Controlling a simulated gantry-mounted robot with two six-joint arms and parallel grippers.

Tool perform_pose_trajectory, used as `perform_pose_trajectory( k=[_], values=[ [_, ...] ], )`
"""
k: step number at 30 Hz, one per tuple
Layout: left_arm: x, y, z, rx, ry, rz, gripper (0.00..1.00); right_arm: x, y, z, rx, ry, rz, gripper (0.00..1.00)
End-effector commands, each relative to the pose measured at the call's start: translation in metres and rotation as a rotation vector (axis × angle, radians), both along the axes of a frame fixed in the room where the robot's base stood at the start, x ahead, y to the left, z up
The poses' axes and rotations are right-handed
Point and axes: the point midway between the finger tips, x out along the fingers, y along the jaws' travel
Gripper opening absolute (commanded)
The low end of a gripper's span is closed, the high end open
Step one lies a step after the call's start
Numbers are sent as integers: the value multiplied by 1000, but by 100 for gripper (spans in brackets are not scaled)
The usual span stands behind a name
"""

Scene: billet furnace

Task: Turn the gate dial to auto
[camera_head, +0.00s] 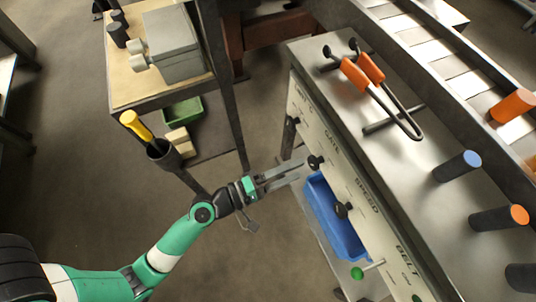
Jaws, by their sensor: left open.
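A pale control panel (356,213) runs along the front of the metal bench, with black dials on its face. One black dial (315,162) sits just beyond my left gripper's fingertips. Another dial (342,209) is lower right of it, and a third (292,120) is farther up. My right gripper is out of view.
A blue bin (333,216) sits below the panel, with a green knob (357,273) nearby. Orange-handled tongs (372,81) lie on the bench top. A side table (133,88) holds a grey box (172,43). Open floor lies left of the panel.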

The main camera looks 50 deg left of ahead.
Motion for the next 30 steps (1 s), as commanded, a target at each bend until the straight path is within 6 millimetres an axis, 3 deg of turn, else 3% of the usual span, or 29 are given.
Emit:
perform_pose_trajectory(
  k=[4, 10, 30],
  values=[
    [-35, 14, -2, -1, 3, 6, 81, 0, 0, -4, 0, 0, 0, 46],
    [-63, 23, -1, -1, 2, 4, 81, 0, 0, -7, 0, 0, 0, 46],
    [-67, 21, 5, 0, -2, -6, 81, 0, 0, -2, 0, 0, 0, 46]
  ],
)
